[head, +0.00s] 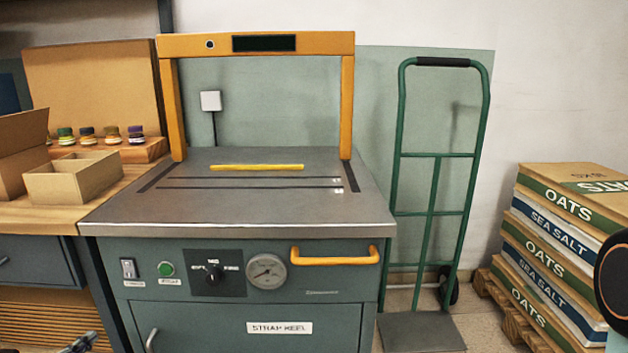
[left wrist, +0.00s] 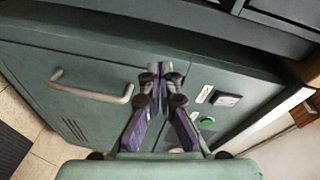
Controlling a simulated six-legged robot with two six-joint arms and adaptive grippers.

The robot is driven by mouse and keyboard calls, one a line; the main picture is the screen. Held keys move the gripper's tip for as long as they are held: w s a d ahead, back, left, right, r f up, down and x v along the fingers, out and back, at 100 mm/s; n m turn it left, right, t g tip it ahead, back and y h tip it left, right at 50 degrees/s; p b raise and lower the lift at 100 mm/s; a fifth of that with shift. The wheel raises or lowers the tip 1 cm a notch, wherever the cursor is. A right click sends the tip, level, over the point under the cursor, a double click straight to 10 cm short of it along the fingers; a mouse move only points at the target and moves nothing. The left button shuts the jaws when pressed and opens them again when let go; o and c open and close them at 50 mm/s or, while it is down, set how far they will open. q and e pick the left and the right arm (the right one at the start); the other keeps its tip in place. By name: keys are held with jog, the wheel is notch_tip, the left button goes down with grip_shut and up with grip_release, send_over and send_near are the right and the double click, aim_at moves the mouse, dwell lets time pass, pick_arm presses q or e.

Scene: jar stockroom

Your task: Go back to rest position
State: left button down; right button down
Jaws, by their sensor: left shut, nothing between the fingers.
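My left gripper (head: 82,343) shows only in part at the bottom left of the head view, in front of the workbench's lower slats and left of the strapping machine. In the left wrist view its two purple-sided fingers (left wrist: 160,72) are shut together with nothing between them. Behind them is the grey-green cabinet front with a metal handle (left wrist: 90,90) and a green button (left wrist: 207,121). I cannot tell whether the fingertips touch it. My right gripper is not in view.
The strapping machine (head: 240,225) with its orange arch stands in the middle. A workbench with an open carton (head: 75,180) and several small jars is at left.

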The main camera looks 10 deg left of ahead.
pick_arm(q)
jog(key=s+d+f+n+g+y, duration=0.2)
jog(key=s+d+f+n+g, duration=0.1)
jog(key=s+f+n, duration=0.3)
jog(key=s+d+f+n+g+y, duration=0.1)
jog(key=s+d+f+n+g, duration=0.2)
jog(key=f, duration=0.4)
jog(key=s+d+f+n+g+h+p, duration=0.1)
jog(key=s+d+f+n+g, duration=0.2)
jog(key=d, duration=0.5)
jog(key=s+d+f+n+g+h+p, duration=0.1)
jog(key=s+d+n+g+p, duration=0.15)
jog(key=s+d, duration=0.45)
jog(key=s+d+r+n+g+h+p, duration=0.1)
jog(key=s+d+r+g, duration=0.2)
jog(key=s+d+r, duration=0.5)
jog(key=s+d+r+n+g+h+p, duration=0.2)
jog(key=s+d+r, duration=0.1)
jog(key=d, duration=0.9)
jog(key=w+d+r+m+p, duration=0.1)
jog(key=d+r+m+p, duration=0.1)
jog(key=r, duration=0.9)
jog(key=shift+w+d+r+y, duration=0.25)
jog(key=shift+w+d+y, duration=0.05)
jog(key=shift+d, duration=0.45)
